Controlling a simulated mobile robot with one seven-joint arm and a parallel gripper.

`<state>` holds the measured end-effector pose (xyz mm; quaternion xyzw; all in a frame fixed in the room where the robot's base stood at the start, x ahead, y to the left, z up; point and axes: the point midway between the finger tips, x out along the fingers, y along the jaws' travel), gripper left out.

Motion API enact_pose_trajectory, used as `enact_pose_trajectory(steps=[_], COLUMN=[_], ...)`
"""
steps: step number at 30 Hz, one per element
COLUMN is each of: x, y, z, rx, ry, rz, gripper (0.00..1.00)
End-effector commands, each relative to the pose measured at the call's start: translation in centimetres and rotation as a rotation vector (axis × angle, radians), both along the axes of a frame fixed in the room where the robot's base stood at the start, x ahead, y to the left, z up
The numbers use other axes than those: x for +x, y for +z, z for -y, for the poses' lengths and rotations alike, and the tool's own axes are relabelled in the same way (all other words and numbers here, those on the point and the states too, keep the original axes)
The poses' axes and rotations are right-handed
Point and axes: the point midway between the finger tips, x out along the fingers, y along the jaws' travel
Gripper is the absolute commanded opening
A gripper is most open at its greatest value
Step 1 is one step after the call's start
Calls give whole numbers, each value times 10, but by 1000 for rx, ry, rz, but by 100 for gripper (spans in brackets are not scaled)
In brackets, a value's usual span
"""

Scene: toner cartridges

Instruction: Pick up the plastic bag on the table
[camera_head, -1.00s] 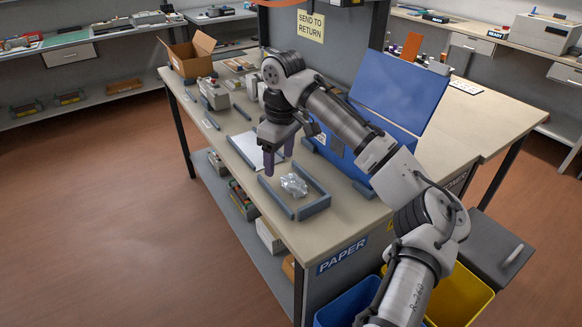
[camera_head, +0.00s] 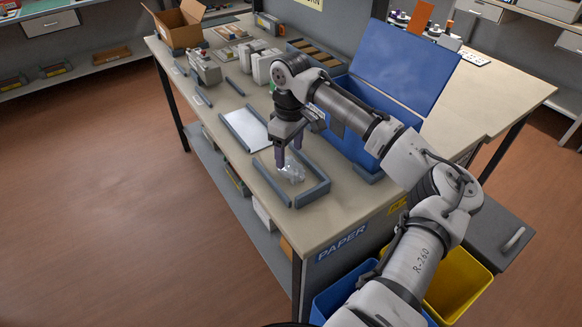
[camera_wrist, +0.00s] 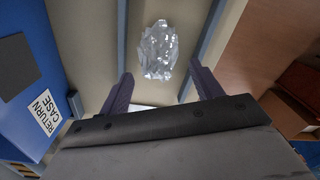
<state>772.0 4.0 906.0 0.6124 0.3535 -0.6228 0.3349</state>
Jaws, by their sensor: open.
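The plastic bag (camera_head: 292,172) is a crumpled, clear, shiny bundle. It lies on the table (camera_head: 338,212) inside a low grey frame (camera_head: 312,192). In the wrist view the bag (camera_wrist: 158,50) is ahead of the fingertips, roughly centred between their lines. My gripper (camera_head: 288,155) points down above the far side of the frame, close to the bag. Its two purple fingers are spread and empty in the wrist view (camera_wrist: 158,85). In the head view the fingers stand just behind the bag, and I cannot tell their exact height over it.
A blue case (camera_head: 350,125) with its lid raised stands right of the gripper; the wrist view shows its "RETURN CASE" label (camera_wrist: 42,112). A white sheet (camera_head: 250,130) lies in another grey frame behind. Blue (camera_head: 345,298) and yellow (camera_head: 458,285) bins stand below the table's near end.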

Motion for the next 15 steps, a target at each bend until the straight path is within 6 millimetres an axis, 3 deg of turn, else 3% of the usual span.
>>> enact_pose_trajectory(steps=[15], x=[-2], y=[-52], z=[2], rx=[0], ry=[-2], rz=[0], gripper=[65])
